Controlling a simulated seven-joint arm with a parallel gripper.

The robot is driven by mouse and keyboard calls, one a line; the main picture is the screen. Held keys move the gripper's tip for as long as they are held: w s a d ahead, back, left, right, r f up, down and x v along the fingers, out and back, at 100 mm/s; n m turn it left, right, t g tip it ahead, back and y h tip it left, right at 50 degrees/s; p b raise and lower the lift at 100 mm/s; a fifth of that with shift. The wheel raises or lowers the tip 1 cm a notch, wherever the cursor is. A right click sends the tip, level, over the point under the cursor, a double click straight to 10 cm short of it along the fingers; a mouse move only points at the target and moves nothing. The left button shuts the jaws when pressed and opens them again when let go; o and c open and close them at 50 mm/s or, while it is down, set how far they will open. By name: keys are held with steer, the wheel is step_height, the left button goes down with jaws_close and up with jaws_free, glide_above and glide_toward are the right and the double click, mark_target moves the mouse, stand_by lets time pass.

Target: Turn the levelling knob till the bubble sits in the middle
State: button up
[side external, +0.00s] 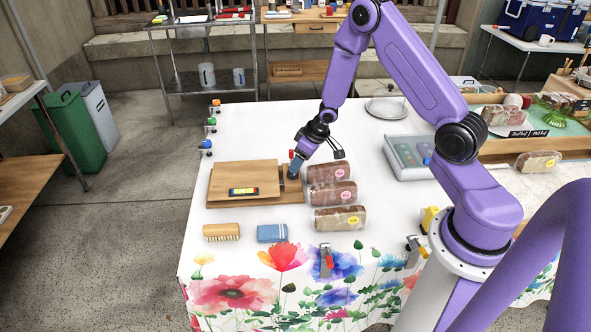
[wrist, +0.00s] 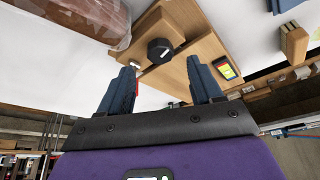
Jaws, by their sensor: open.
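A wooden levelling board (side external: 222,183) lies on a larger wooden base on the white table. A small yellow and black spirit level (side external: 243,191) rests on it and also shows in the wrist view (wrist: 228,68). The bubble is too small to make out. A round dark knob (wrist: 160,50) with a white mark sits on a wooden block at the board's side. In the wrist view my open fingers (wrist: 162,66) stand apart, one on each side of the knob's line; contact cannot be told.
Wrapped loaves (side external: 332,193) stand close to the right of the base. A brush (side external: 221,232) and a blue packet (side external: 272,233) lie in front. A grey scale (side external: 408,160) and a round plate (side external: 386,108) are further right. The white cloth behind the board is clear.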

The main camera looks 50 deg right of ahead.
steer(key=shift+x, duration=2.5)
steer(key=c, duration=1.1)
